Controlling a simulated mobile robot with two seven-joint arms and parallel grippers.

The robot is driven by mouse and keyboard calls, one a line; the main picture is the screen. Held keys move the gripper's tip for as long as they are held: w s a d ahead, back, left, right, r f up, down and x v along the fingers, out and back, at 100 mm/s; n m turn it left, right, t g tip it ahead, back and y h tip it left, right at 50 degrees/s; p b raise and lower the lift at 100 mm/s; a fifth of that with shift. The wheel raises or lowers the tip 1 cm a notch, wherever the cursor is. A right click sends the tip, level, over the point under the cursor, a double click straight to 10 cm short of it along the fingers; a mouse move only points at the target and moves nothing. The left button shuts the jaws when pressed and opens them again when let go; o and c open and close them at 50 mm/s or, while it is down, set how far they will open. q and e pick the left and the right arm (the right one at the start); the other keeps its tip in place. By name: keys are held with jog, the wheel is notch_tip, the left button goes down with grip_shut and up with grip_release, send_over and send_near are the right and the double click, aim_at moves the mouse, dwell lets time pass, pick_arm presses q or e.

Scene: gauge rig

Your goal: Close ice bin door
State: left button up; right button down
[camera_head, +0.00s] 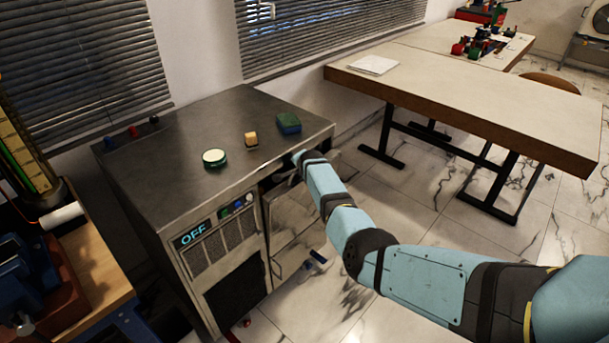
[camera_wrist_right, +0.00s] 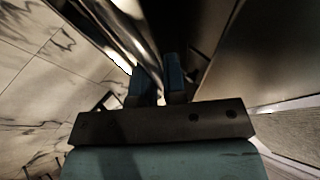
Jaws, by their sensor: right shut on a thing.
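The steel ice machine (camera_head: 215,150) stands at left centre, with a lit "OFF" display on its front. The ice bin door (camera_head: 297,225) is a steel panel at the right of that front, partly hidden by my right arm. A dark gap shows along its top, so it looks partly open. My right arm reaches to this upper edge; in the head view the fingers are hidden. In the right wrist view, my right gripper (camera_wrist_right: 157,75) has blue fingers shut on a shiny metal edge, apparently the door's; the exact part is unclear. My left gripper is not seen.
A worktable (camera_head: 460,85) stands behind at right.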

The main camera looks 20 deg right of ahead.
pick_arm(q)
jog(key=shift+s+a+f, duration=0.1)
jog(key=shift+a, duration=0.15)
pick_arm(e)
jog(key=c, duration=1.2)
grip_release()
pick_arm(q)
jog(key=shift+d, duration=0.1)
pick_arm(e)
jog(key=shift+s, duration=0.1)
jog(key=shift+s+r+p, duration=0.2)
jog(key=shift+r+p, duration=0.05)
jog(key=shift+p, duration=0.1)
pick_arm(q)
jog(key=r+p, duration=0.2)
jog(key=p, duration=0.1)
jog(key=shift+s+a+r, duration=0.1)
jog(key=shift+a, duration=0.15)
pick_arm(e)
jog(key=v, duration=1.3)
jog(key=shift+a+r, duration=0.1)
